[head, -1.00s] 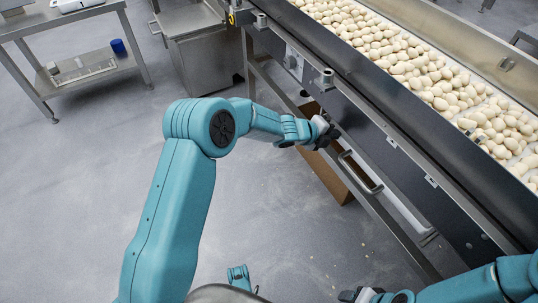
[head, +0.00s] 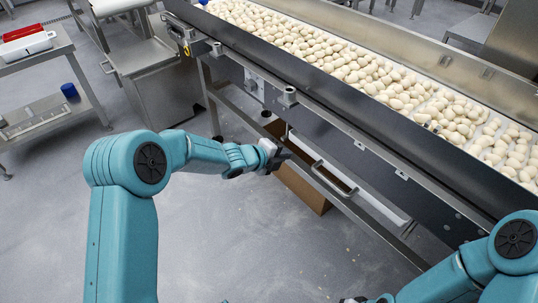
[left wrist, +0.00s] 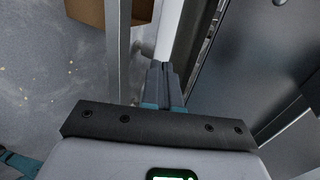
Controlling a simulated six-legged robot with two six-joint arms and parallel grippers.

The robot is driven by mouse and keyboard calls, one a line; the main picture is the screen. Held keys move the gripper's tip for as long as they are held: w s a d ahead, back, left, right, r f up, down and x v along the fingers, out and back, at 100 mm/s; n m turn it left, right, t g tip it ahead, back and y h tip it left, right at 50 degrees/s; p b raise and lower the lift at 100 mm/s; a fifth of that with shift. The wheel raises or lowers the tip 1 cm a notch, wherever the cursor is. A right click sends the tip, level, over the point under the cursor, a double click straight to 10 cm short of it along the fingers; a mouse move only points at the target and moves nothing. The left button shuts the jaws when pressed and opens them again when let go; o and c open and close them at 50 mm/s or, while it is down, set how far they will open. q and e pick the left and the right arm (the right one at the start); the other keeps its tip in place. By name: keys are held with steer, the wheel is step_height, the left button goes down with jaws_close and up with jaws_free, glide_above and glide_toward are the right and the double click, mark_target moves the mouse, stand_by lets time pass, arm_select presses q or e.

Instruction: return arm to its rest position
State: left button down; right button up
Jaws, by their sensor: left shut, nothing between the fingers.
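My left arm comes in from the lower left and bends at the elbow toward the conveyor. My left gripper (head: 280,157) is beside the conveyor's near side frame, above the floor and close to a cardboard box in the picture. In the left wrist view its two dark fingers (left wrist: 163,78) are together, with nothing between them. My right arm shows at the lower right. Only a small piece of my right gripper (head: 354,300) shows at the bottom edge, so its jaws cannot be judged.
A long conveyor (head: 330,118) carries many pale filled pasta pieces (head: 370,75). A cardboard box (head: 303,187) stands under its frame, near a metal handle (head: 335,180). A steel cabinet (head: 150,85) and a side table (head: 40,60) stand at the upper left. Grey floor is open at lower centre.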

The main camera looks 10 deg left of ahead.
arm_select(q)
steer(key=shift+p+v, duration=0.5)
steer(key=shift+v, duration=2.2)
arm_select(e)
steer(key=shift+r, duration=0.65)
arm_select(q)
steer(key=s+d+f+n+g+y, duration=0.15)
steer(key=s+f+n+g, duration=0.35)
steer(key=s+f+n, duration=0.9)
steer(key=s+a+f+n+g+y, duration=0.1)
steer(key=s+f+n+g, duration=0.15)
steer(key=s+n, duration=0.55)
steer(key=s+f+n+g+y, duration=0.15)
steer(key=s+f+n, duration=0.3)
steer(key=s, duration=0.55)
step_height(320, 180, up, 33)
steer(key=h+p, duration=0.1)
steer(key=p, duration=3.1)
steer(key=shift+s+d+f+n+p, duration=0.25)
steer(key=shift+s+d+n+p, duration=0.1)
steer(key=shift+s+d+p, duration=0.1)
arm_select(e)
step_height(320, 180, up, 32)
steer(key=s+a, duration=0.1)
steer(key=shift+s+n+g, duration=0.15)
steer(key=shift+n+g, duration=0.15)
arm_select(q)
steer(key=shift+f, duration=0.1)
